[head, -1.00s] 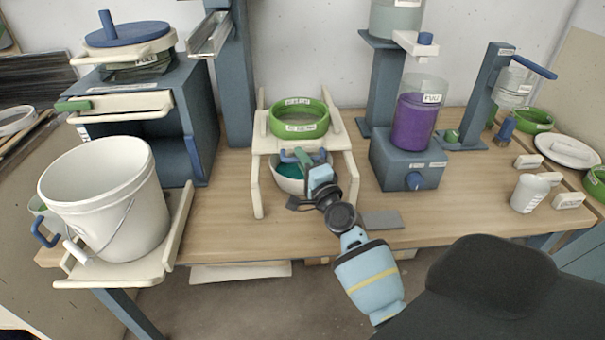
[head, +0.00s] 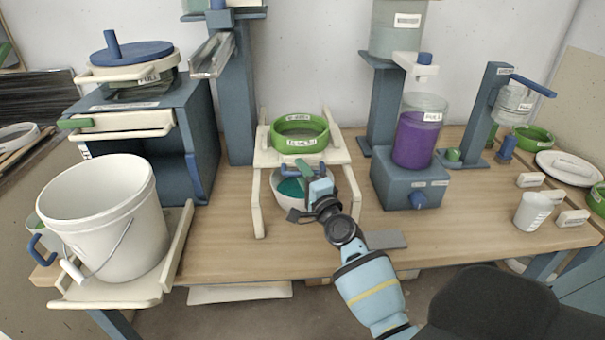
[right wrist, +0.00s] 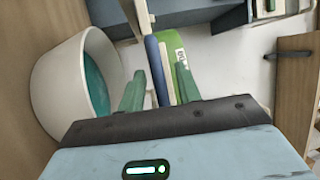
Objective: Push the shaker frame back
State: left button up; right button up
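The shaker frame (head: 257,205) is a cream stand in the middle of the bench in the head view, with a green ring sieve (head: 299,144) on its upper shelf. A blue handle bar (right wrist: 155,70) is at its front, and the sieve shows behind it in the right wrist view (right wrist: 170,42). My right gripper (head: 304,171) is at the front of the frame. In the right wrist view its green fingers (right wrist: 158,85) stand apart on either side of the blue bar, with a gap visible beside it. My left gripper is not in view.
A white bowl (right wrist: 52,85) with teal liquid stands under the shelf, close beside my right gripper. A large white bucket (head: 100,225) stands on a tray to the left. A purple-filled container (head: 412,140) stands to the right. A grey pad (head: 385,240) lies on the bench front.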

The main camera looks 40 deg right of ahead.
jog(key=v, duration=0.7)
jog(key=shift+s, duration=0.35)
jog(key=shift+f, duration=0.1)
